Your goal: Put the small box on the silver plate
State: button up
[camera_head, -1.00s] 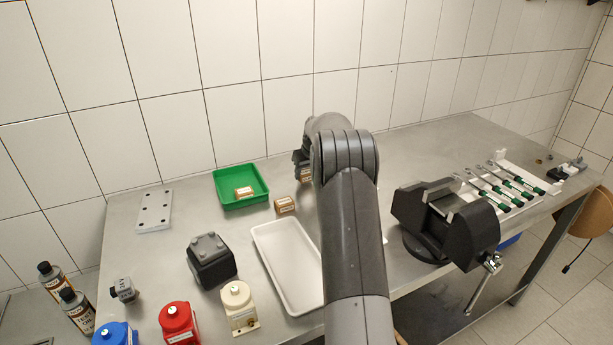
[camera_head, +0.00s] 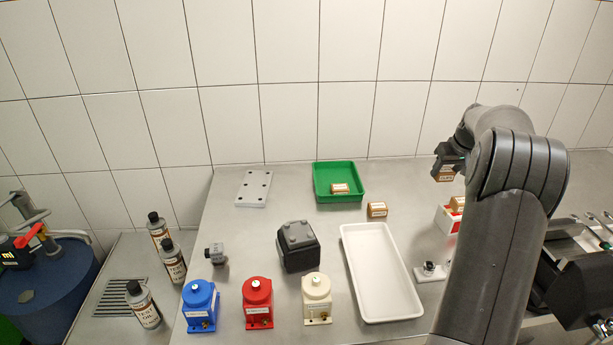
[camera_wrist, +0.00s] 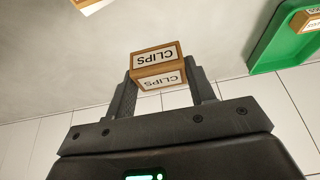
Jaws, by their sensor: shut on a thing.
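My gripper (camera_head: 446,166) is at the back right of the bench in the head view, with its fingers pointing down. It is shut on a small brown box (camera_head: 443,175) with a white label. In the wrist view the box (camera_wrist: 155,66) reads "CLIPS" and sits between the two fingers (camera_wrist: 160,88). The silver plate (camera_head: 253,188) is a flat pale rectangle with several dark holes, lying at the back left of the bench. The gripper and the held box are far to its right.
A green tray (camera_head: 318,184) holds another small box (camera_head: 340,188). A similar box (camera_head: 377,209) lies beside it. A white tray (camera_head: 384,310), a dark block (camera_head: 297,247) and blue, red and cream units stand nearer. The bench between plate and green tray is clear.

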jog(key=w+a+r+n, duration=0.1)
jog(key=w+a, duration=0.2)
jog(key=a, duration=0.7)
jog(key=w+a+n, duration=0.1)
jog(key=w+a, duration=0.2)
jog(key=a, duration=0.8)
jog(key=n+y, duration=0.2)
send_over(262, 193)
jog(key=s, duration=0.2)
jog(key=f, duration=0.4)
jog(key=d+f, duration=0.1)
jog(key=shift+f, duration=0.4)
jog(key=shift+w+a+f, duration=0.1)
jog(key=shift+a, duration=0.05)
jog(key=shift+f, duration=2)
jog(key=shift+f, duration=0.1)
jog(key=o, duration=1)
jog(key=shift+c, duration=0.2)
